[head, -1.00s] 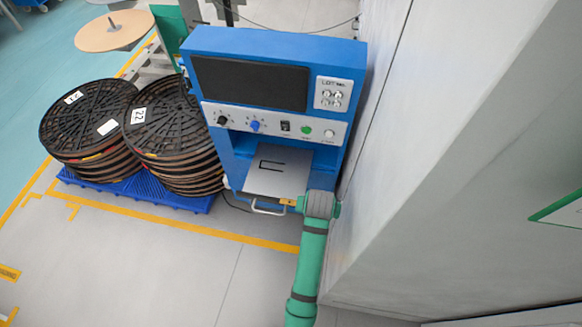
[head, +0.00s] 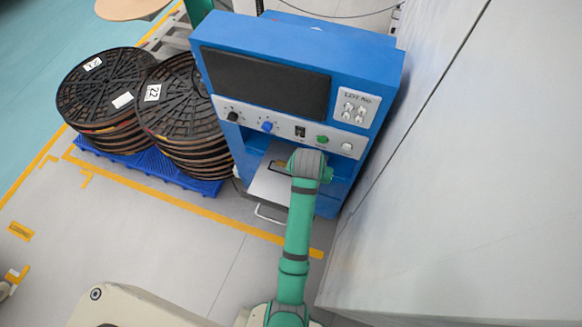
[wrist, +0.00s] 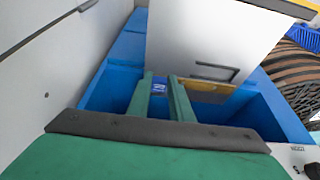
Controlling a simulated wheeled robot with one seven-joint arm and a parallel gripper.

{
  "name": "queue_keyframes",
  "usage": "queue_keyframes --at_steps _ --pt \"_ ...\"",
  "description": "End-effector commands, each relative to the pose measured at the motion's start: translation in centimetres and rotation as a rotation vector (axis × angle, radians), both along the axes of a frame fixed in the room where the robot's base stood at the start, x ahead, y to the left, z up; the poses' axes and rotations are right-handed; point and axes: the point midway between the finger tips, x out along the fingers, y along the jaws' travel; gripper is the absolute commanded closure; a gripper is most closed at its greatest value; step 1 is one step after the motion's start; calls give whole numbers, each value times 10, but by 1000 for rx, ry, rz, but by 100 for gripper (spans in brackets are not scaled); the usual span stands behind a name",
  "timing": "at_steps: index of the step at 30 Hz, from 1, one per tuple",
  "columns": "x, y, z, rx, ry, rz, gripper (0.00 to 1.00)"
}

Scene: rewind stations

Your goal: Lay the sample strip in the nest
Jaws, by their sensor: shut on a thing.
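The sample strip (wrist: 207,84) is a thin yellow-orange piece with a blue and white patch between my fingers. My gripper (wrist: 160,82) is shut on it, and the strip sticks out to the right in the wrist view. In the head view a small yellow part of the strip (head: 281,165) shows beside my wrist. The nest is a dark bracket outline (wrist: 215,66) on the pale plate (wrist: 190,35). The strip is close beside the outline, on the machine's side; I cannot tell whether it touches the plate. In the head view my wrist covers much of the outline.
The blue machine (head: 225,100) has a dark screen and a panel of knobs above the plate's bay. Blue walls of the bay flank my fingers. A white wall (head: 430,200) stands close on the right. Stacked reels (head: 185,115) stand at left on a blue pallet (head: 190,180).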

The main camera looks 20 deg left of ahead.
Motion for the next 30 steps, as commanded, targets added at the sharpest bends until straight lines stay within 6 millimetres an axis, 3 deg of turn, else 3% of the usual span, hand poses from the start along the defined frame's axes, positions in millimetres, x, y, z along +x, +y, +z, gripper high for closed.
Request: queue_keyframes --at_steps 1,6,9,13,16,19,30 --pt "-2 26 12 1 -4 11 100" --pt "-23 95 45 -3 -5 6 100" --pt "-35 124 59 -4 -9 0 100" --pt "-47 146 71 -5 -15 -5 100" --pt "-49 148 72 -6 -14 -10 100" --pt "-44 136 66 -7 -14 -13 100" --pt "-10 67 30 -7 -13 -12 100"
